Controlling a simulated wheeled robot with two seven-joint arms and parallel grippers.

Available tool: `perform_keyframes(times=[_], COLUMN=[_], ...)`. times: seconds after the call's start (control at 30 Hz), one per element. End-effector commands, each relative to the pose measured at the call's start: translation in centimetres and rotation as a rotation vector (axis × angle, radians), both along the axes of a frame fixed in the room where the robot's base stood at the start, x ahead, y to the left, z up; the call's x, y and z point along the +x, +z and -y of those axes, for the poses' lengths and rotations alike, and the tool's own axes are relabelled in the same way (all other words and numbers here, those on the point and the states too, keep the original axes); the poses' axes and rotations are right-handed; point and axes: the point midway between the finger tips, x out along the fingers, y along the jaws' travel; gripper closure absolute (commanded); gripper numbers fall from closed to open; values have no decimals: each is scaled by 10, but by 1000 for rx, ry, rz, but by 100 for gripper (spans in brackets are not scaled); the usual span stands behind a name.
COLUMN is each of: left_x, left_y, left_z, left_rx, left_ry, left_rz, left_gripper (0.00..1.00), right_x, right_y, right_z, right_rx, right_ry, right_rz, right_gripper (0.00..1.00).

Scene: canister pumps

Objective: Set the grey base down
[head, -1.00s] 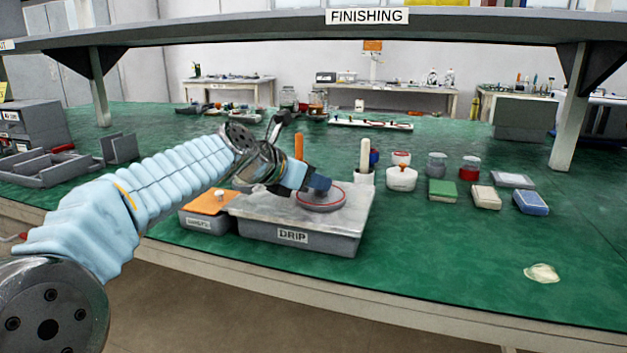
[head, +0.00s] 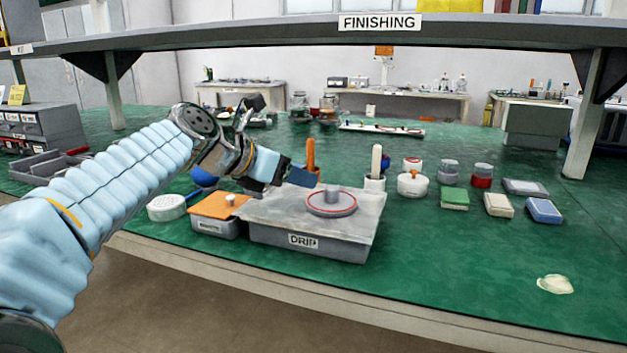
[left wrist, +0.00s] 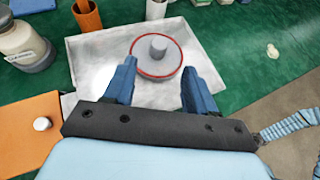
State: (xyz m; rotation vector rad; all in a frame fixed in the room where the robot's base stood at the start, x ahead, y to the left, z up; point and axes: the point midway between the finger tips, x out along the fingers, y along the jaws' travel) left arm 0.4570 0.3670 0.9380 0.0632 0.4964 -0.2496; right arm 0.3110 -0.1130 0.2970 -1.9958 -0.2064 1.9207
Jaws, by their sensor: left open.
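The grey base (head: 331,203) is a round grey disc with a red ring and a short knob on top. It rests on the flat top of the grey tray labelled DRIP (head: 262,224). It also shows in the left wrist view (left wrist: 156,58), with the knob upright. My left gripper (head: 304,176) is open and empty, up and to the left of the base in the head view. In the left wrist view its two blue fingers (left wrist: 158,88) are spread apart, with the base beyond them. My right gripper is not in view.
A box with an orange lid (head: 215,206) stands left of the tray. A white round item (head: 167,207) lies further left. Behind the tray are upright handles in holders and a white pot (head: 412,184). Coloured blocks lie to the right.

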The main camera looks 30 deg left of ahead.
Motion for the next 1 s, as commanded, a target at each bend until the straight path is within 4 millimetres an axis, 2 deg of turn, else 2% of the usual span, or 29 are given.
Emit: perform_keyframes(times=[0.1, 0.23, 1.0], left_x=[-15, -23, -24], left_y=[9, 13, 13], left_z=[-4, -6, -6], left_rx=[0, 1, 0], left_ry=[1, 0, 0], left_rz=[1, 0, 0], left_gripper=[44, 44, 44], right_x=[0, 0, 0], right_y=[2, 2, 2], right_z=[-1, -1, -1], right_rx=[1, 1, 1], right_ry=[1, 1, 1], right_rz=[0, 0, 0], right_gripper=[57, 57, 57])
